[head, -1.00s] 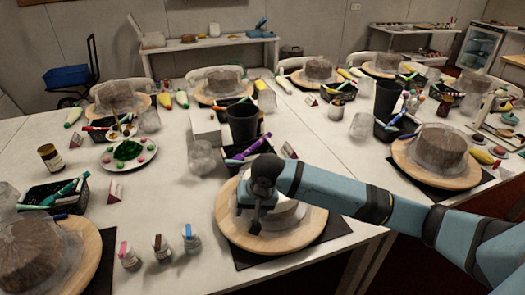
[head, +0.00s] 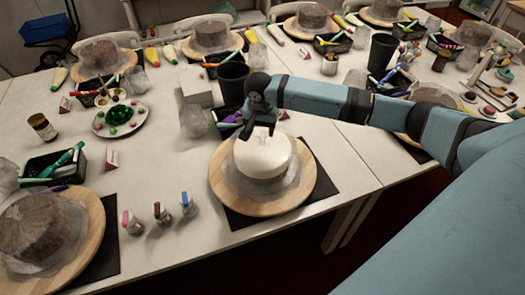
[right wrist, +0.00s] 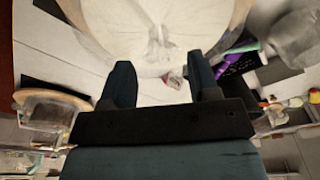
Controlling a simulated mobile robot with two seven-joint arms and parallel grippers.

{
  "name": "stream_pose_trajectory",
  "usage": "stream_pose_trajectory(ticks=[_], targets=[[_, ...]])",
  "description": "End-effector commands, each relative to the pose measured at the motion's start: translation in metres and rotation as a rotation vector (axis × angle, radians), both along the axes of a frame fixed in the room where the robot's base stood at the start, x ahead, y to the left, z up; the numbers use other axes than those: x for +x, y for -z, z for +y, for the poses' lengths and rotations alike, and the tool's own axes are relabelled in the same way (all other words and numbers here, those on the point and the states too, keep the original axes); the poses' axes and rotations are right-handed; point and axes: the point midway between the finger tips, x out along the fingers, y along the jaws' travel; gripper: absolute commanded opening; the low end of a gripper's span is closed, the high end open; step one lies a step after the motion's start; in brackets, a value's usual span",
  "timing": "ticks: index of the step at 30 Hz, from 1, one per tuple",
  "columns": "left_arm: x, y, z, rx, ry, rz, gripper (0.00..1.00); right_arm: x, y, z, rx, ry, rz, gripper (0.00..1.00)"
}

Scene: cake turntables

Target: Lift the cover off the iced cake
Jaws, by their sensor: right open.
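The iced cake (head: 262,152) has a smooth white top and sits on a round wooden turntable (head: 230,203) in the middle of the head view. A clear, hazy cover (head: 262,186) shows around its lower side; its upper outline is hard to make out. My right gripper (head: 247,131) is at the back left of the cake's top, fingers pointing down. In the right wrist view its two fingers (right wrist: 162,88) are spread with nothing between them, and the pale round shape of cake and cover (right wrist: 150,35) lies beyond the tips. Contact with the cover cannot be told. My left gripper is out of view.
A dark tumbler (head: 233,82), a clear cup (head: 194,122) and a white box (head: 200,86) stand behind the turntable. Several small jars (head: 162,213) stand to its left. Another covered brown cake (head: 32,228) is at the lower left. My right arm crosses the right side.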

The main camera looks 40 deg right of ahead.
Motion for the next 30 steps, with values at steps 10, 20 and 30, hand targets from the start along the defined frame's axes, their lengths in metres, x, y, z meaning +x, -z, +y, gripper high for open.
stream_pose_trajectory(ticks=[10, 20, 30], targets=[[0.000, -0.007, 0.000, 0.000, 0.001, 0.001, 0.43, 0.003, 0.042, -0.006, -0.001, -0.001, 0.002, 0.56], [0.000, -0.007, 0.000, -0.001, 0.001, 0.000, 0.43, 0.003, 0.053, -0.007, -0.001, -0.002, -0.001, 0.56], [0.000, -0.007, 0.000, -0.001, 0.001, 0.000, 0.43, 0.003, 0.053, -0.007, -0.001, -0.002, -0.001, 0.00]])
